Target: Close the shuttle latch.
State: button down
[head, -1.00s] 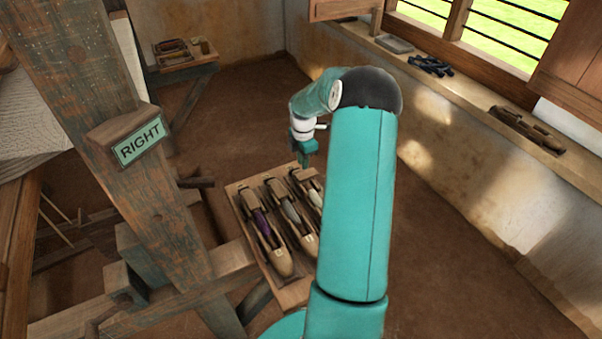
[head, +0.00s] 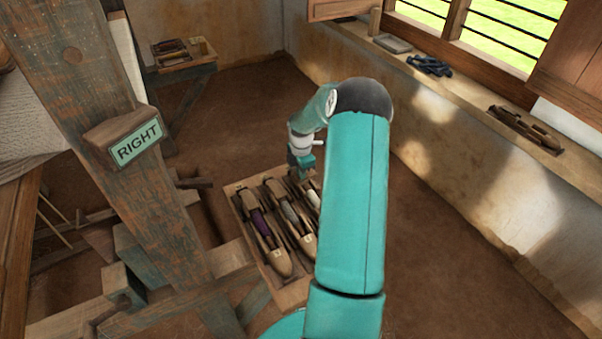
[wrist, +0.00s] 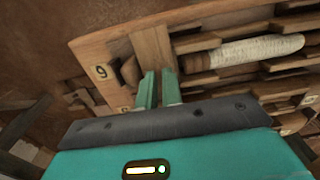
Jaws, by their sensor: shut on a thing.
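The wooden tray (head: 235,188) holds three shuttles in a row. The left shuttle (head: 279,262) carries a purple yarn, the middle one (head: 306,244) a grey yarn, and the right one shows a white yarn (head: 314,201), partly hidden by my arm. My gripper (head: 302,174) is down at the far end of the right shuttle. In the wrist view, my gripper (wrist: 159,74) is shut on a wooden latch piece (wrist: 151,46) at the end of the shuttle with the white yarn (wrist: 255,50). The grip itself is partly hidden by the fingers.
The loom post with a RIGHT sign (head: 139,147) stands on the left. A window ledge (head: 460,95) with small things runs along the right. The floor (head: 440,250) right of my arm is clear.

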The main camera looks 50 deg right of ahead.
jog(key=shift+m, duration=0.3)
jog(key=m, duration=0.8)
jog(key=shift+m, duration=0.3)
jog(key=m, duration=0.4)
jog(key=shift+m, duration=2.3)
jog(key=c, duration=1.8)
grip_release()
